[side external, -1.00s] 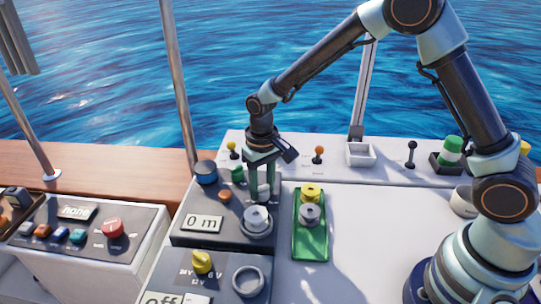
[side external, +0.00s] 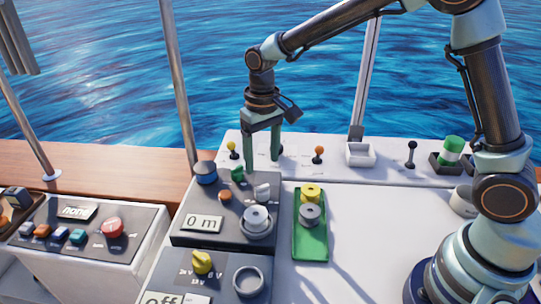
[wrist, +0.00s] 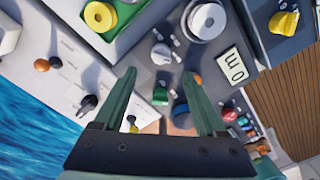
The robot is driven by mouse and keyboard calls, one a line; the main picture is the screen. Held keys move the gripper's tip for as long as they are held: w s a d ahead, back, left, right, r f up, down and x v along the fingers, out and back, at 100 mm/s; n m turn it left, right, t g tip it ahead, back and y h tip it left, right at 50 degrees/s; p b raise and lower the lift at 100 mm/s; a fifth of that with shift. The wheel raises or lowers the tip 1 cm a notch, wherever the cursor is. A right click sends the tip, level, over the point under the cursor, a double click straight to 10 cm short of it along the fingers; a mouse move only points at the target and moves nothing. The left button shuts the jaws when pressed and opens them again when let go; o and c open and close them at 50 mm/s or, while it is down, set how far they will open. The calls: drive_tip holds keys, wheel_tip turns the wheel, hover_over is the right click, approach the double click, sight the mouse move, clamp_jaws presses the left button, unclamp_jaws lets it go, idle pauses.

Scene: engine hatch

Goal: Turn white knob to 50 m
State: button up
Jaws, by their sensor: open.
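A small white knob (side external: 262,191) stands on the dark console panel (side external: 190,235), behind a large pale round dial (side external: 256,217). In the wrist view the small white knob (wrist: 162,53) lies just beyond the fingertips, and the large dial (wrist: 207,20) is at the top. The display (side external: 202,223) on this panel reads "0 m". My gripper (side external: 262,167) is open and empty, above and behind the small white knob, with its fingers pointing down. In the wrist view my gripper (wrist: 159,74) has its two green fingers spread apart, touching nothing that I can see.
A green knob (side external: 237,173), a blue knob (side external: 206,172) and an orange button (side external: 225,196) sit close by on the panel. A green tray (side external: 310,252) with yellow and grey spools is to the right. A yellow knob (side external: 202,262) is in front.

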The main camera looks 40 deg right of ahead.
wheel_tip(320, 180, up, 4)
drive_tip(key=shift+f, duration=0.2)
drive_tip(key=s+d+r+t, duration=0.2)
drive_tip(key=s+d+r, duration=0.1)
drive_tip(key=s+d, duration=0.2)
drive_tip(key=s+d+r+t, duration=0.3)
drive_tip(key=s+d+r, duration=0.1)
drive_tip(key=s, duration=0.5)
drive_tip(key=shift+s+d+r, duration=0.3)
drive_tip(key=shift+s+d, duration=0.1)
drive_tip(key=shift+d, duration=0.35)
